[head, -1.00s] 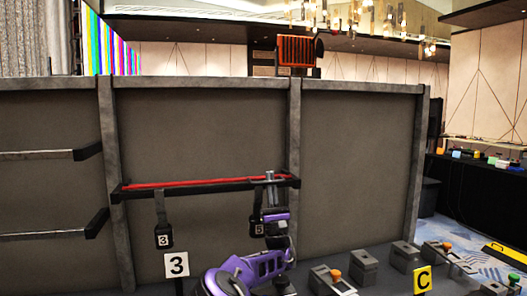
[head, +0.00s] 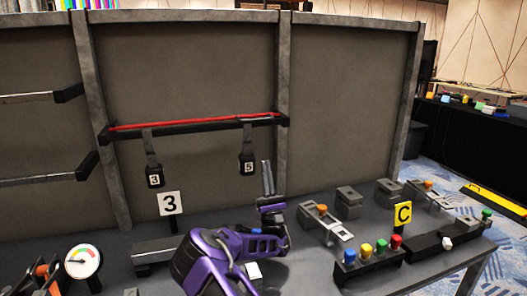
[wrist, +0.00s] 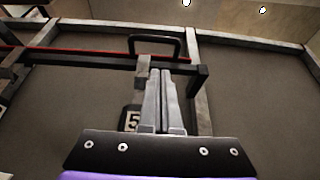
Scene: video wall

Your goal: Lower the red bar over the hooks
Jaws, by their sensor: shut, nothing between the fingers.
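The red bar (head: 190,122) is a thin bar lying almost level along the black rail (head: 205,129) on the grey panel. It runs over the tops of the two black hanging straps tagged 3 (head: 154,176) and 5 (head: 247,164). The head view is too small to tell how it meets the hooks. In the wrist view the red bar (wrist: 85,54) shows at the left, and my fingers hide part of the rail. My gripper (head: 266,163) is shut and empty, below the rail's right end and just right of tag 5. The gripper also shows in the wrist view (wrist: 163,72).
A sign 3 (head: 170,203) and a gauge (head: 83,261) stand on the bench at left. Grey blocks, coloured buttons (head: 372,250) and a yellow C sign (head: 403,215) are at right. A black handle (wrist: 155,38) rises above the rail in the wrist view.

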